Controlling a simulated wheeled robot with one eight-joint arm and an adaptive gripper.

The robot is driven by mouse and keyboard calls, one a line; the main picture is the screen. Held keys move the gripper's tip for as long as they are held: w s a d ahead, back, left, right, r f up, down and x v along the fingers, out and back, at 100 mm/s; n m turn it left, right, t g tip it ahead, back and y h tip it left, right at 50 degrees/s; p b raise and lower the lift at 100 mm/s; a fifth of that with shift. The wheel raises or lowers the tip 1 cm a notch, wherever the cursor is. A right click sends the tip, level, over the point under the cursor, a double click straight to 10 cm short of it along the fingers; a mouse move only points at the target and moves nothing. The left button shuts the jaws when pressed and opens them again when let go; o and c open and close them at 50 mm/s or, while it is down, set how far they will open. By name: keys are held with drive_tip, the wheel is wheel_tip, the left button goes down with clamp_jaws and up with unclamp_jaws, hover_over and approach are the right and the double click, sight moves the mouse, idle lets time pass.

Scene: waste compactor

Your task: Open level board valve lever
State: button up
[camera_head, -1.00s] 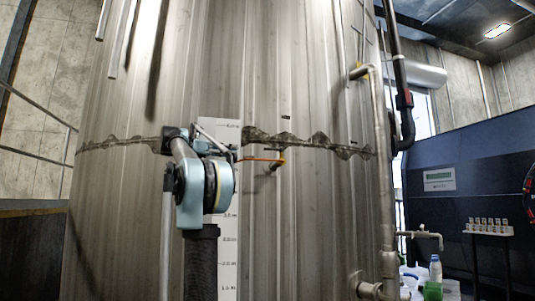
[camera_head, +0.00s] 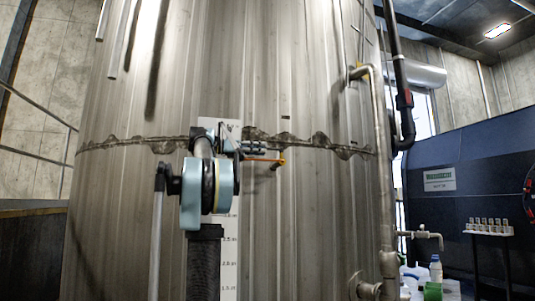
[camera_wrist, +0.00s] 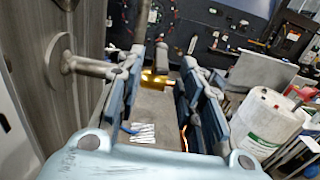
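The orange valve lever (camera_head: 266,160) sticks out sideways from a small brass-coloured fitting on the tall metal tank, just right of the white level board (camera_head: 229,265). In the head view my gripper (camera_head: 251,148) is at the lever's left part, close to it; contact cannot be told. In the wrist view my gripper (camera_wrist: 157,88) is open, with a clear gap between its dark blue fingers. A yellow-orange piece (camera_wrist: 154,77) shows between the fingers, probably part of the valve. My arm hides part of the level board.
The ribbed tank (camera_head: 320,220) fills the middle. A vertical pipe (camera_head: 381,180) runs down its right side. At right are a dark machine with a display (camera_head: 439,180) and a rack of small bottles (camera_head: 488,225). A white jug (camera_wrist: 266,122) shows in the wrist view.

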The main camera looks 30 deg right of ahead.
sight(270, 149)
drive_tip(key=shift+x, duration=2.5)
clamp_jaws()
